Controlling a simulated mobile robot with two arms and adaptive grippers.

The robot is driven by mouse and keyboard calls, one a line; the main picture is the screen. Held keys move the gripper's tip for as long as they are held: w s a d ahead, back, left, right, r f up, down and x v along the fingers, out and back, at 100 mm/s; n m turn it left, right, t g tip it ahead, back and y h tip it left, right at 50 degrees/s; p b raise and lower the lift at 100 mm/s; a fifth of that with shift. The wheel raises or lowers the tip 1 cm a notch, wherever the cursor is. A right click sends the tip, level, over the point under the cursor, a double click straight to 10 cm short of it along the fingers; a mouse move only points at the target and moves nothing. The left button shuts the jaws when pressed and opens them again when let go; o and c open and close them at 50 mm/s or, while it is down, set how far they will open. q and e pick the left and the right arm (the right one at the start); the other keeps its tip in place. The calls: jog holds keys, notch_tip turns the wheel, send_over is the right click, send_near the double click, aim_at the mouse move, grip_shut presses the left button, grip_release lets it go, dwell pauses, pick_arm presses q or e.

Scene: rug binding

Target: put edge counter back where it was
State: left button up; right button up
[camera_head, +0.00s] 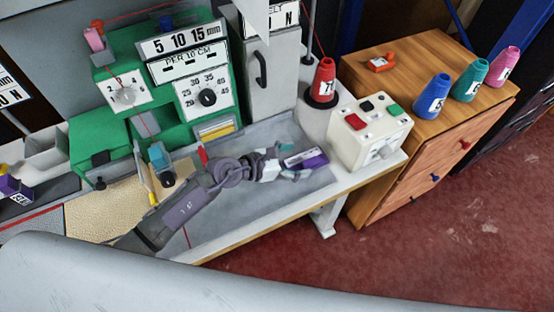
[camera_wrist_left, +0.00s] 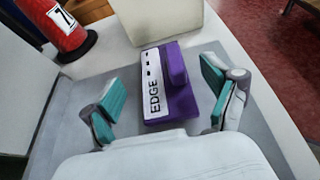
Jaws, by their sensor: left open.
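The edge counter is a purple block with a white face lettered EDGE (camera_wrist_left: 156,88). In the left wrist view it lies between the two teal finger pads of my left gripper (camera_wrist_left: 160,100), with a gap on each side. In the head view the edge counter (camera_head: 305,159) lies at the right end of the grey recessed worktop (camera_head: 240,215). My left gripper (camera_head: 288,160) is open around it. The right gripper is not in view.
A cream box with red, black and green buttons (camera_head: 362,146) stands just right of the edge counter. A red cone of thread (camera_head: 324,80) stands behind it on the table. The green machine (camera_head: 150,85) is behind my left arm. A wooden cabinet (camera_head: 420,70) bears several cones.

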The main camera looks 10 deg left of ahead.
pick_arm(q)
jog(key=v, duration=0.8)
jog(key=shift+s+a+r, duration=0.1)
jog(key=shift+s+a, duration=0.15)
jog(key=shift+a, duration=0.05)
